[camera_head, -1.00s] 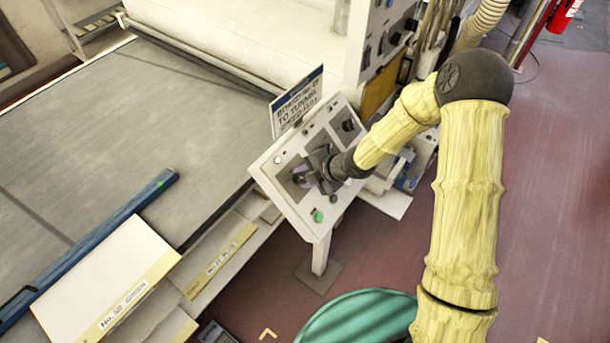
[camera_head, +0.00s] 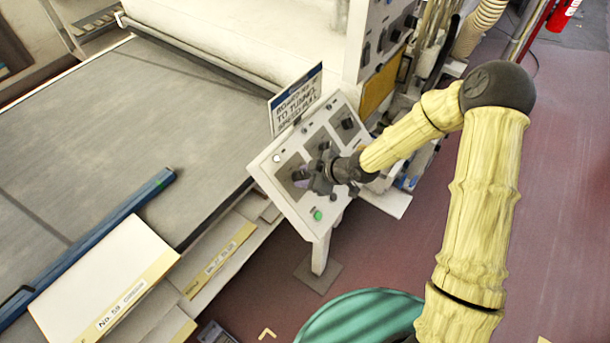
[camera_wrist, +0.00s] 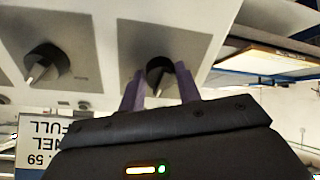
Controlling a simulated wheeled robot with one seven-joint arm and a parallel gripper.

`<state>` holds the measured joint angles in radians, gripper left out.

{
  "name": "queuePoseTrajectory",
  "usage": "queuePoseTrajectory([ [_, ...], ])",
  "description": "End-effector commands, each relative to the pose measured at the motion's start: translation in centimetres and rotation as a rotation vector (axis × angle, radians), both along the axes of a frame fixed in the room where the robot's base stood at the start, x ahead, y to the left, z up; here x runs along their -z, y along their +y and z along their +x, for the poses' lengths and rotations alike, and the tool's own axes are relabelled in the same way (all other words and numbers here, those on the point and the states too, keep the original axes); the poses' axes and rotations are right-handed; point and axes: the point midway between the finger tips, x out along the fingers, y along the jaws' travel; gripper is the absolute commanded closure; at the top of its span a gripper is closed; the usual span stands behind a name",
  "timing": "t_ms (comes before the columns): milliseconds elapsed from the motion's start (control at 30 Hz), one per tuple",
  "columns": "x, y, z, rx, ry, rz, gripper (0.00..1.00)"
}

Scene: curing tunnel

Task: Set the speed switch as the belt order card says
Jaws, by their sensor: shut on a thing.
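The belt order card (camera_head: 296,101) stands at the back edge of the tilted control panel (camera_head: 278,202). Its print appears to read board No. 59 to tunnel, speed full; part of it also shows upside down in the wrist view (camera_wrist: 36,130). The panel has dark square plates in a row, each with a rotary knob. My gripper (camera_head: 302,178) is at the plate nearest the belt. In the wrist view its purple fingers (camera_wrist: 159,80) are shut on that plate's black knob (camera_wrist: 160,68), one on each side. The knob's scale marks and setting cannot be read.
Another knob (camera_wrist: 42,65) sits beside the held one. A green button (camera_head: 317,214) is on the panel's lower part. The grey belt (camera_head: 120,120) and a blue bar (camera_head: 95,245) lie left. A green round object (camera_head: 365,316) stands on the floor below.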

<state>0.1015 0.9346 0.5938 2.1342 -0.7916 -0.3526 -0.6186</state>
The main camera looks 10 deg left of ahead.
Motion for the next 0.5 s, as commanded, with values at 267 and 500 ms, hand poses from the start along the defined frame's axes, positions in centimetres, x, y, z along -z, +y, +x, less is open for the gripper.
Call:
queuePoseTrajectory([
  [267,0.05,0.02,-0.02,0.187,0.169,0.074,0.89],
  [500,0.07,0.03,-0.09,0.347,0.317,0.136,0.89],
])
